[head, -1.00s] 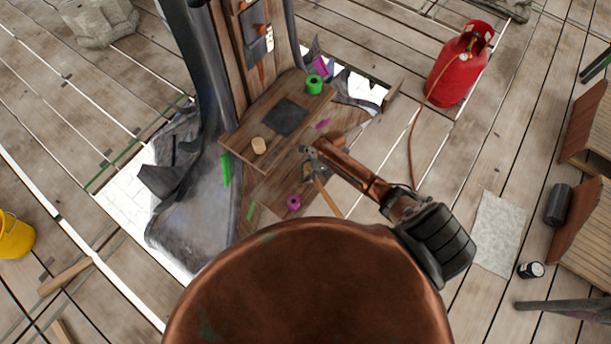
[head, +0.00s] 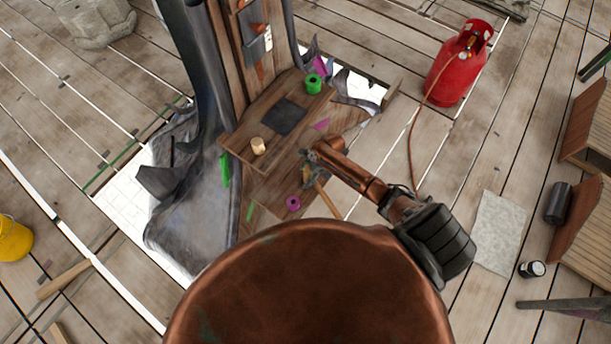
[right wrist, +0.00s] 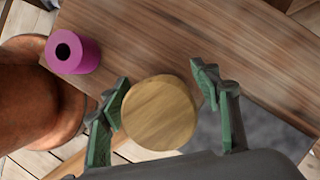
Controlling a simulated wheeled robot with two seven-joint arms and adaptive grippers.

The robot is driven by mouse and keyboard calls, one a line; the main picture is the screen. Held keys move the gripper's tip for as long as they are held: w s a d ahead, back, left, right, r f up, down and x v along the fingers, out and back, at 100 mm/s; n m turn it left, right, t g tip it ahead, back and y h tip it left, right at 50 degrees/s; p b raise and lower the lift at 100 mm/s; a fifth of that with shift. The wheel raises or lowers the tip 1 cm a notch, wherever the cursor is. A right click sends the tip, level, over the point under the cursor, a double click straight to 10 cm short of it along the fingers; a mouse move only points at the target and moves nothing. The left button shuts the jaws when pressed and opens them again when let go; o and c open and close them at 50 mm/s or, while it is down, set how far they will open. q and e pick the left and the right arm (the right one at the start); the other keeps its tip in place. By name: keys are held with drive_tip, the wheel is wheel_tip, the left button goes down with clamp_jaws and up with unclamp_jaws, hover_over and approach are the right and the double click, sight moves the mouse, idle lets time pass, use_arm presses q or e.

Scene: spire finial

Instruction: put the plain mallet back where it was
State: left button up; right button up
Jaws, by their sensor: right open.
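My right gripper (head: 310,162) comes in from the right over the wooden boards. It is open. A pale wooden handle (head: 329,200) runs from beside its fingers down to the right, and I take this as the mallet. In the right wrist view, a round pale wooden face (right wrist: 158,113) shows between the open fingers (right wrist: 160,76). It looks like the mallet's head seen end-on. I cannot tell whether the fingers touch it. The gripper hides the junction of head and handle in the head view. My left gripper is out of view.
The boards (head: 262,187) also bear a short pale wooden cylinder (head: 258,146), a dark square (head: 285,117), a magenta ring (head: 293,203) and a green ring (head: 314,84). Crumpled grey sheet (head: 190,215) lies left. A red gas cylinder (head: 458,65) with a hose stands back right.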

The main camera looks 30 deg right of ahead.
drive_tip(key=p+v, duration=0.4)
drive_tip(key=v, duration=0.8)
drive_tip(key=shift+r, duration=0.2)
drive_tip(key=s+d+f+n+h, duration=0.1)
drive_tip(key=s+d+f+n, duration=0.25)
drive_tip(key=s+f, duration=0.65)
drive_tip(key=s+d+f+n+h, duration=0.2)
drive_tip(key=s+f+n, duration=0.4)
drive_tip(key=f, duration=0.5)
drive_tip(key=s+a+f+n, duration=0.2)
drive_tip(key=s+f+n, duration=0.2)
drive_tip(key=s, duration=0.6)
drive_tip(key=s+a+f+n, duration=0.2)
drive_tip(key=s+f+n, duration=0.2)
drive_tip(key=s, duration=0.7)
drive_tip(key=s+a+f+n+g+h, duration=0.1)
drive_tip(key=s+a+f+n, duration=0.1)
drive_tip(key=s+f+n, duration=0.2)
drive_tip(key=s+n, duration=0.3)
drive_tip(key=s, duration=0.4)
drive_tip(key=shift+a, duration=0.25)
